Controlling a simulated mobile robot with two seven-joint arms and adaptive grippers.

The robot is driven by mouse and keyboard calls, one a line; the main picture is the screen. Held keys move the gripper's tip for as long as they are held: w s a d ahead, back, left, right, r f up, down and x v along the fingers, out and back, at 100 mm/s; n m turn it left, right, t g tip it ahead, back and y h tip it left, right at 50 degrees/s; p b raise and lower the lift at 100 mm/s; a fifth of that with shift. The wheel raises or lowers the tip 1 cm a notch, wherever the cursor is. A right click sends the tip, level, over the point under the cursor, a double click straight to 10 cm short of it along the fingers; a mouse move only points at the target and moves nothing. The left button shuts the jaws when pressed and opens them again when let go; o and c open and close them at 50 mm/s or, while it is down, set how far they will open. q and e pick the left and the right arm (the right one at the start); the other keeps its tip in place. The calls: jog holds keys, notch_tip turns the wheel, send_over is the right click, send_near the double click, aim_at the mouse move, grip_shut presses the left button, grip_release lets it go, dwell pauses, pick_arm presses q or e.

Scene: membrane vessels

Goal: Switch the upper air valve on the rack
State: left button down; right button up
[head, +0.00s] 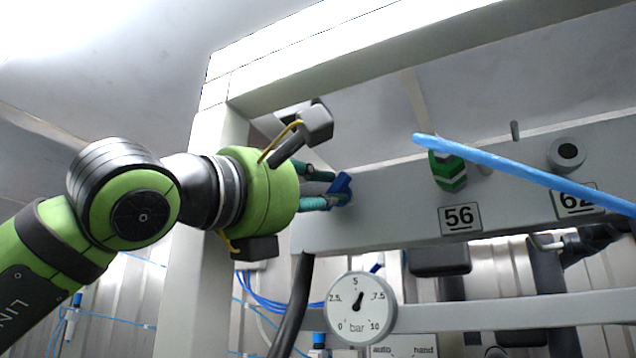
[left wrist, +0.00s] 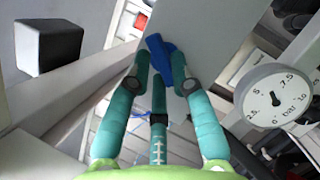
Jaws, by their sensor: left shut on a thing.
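The upper air valve's blue handle (head: 341,190) sits at the left end of the grey rack beam (head: 395,200). In the left wrist view the blue handle (left wrist: 161,56) lies between my fingertips. My left gripper (head: 328,188) comes in from the left and is shut on the handle. Its teal fingers also show in the left wrist view (left wrist: 160,75), one on each side of the handle. The fingers hide part of the handle and the valve body behind it. My right gripper is not in view.
A pressure gauge (head: 359,308) hangs below the beam, close to my left gripper. A blue tube (head: 520,172) crosses in front of the beam. A white frame post (head: 190,260) stands behind my arm.

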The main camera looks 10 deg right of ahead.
pick_arm(q)
jog(key=shift+s+a+r, duration=0.1)
jog(key=shift+r, duration=0.1)
jog(key=c, duration=1.1)
grip_release()
jog(key=shift+d+f, duration=0.1)
jog(key=shift+d, duration=0.1)
jog(key=shift+v, duration=5.9)
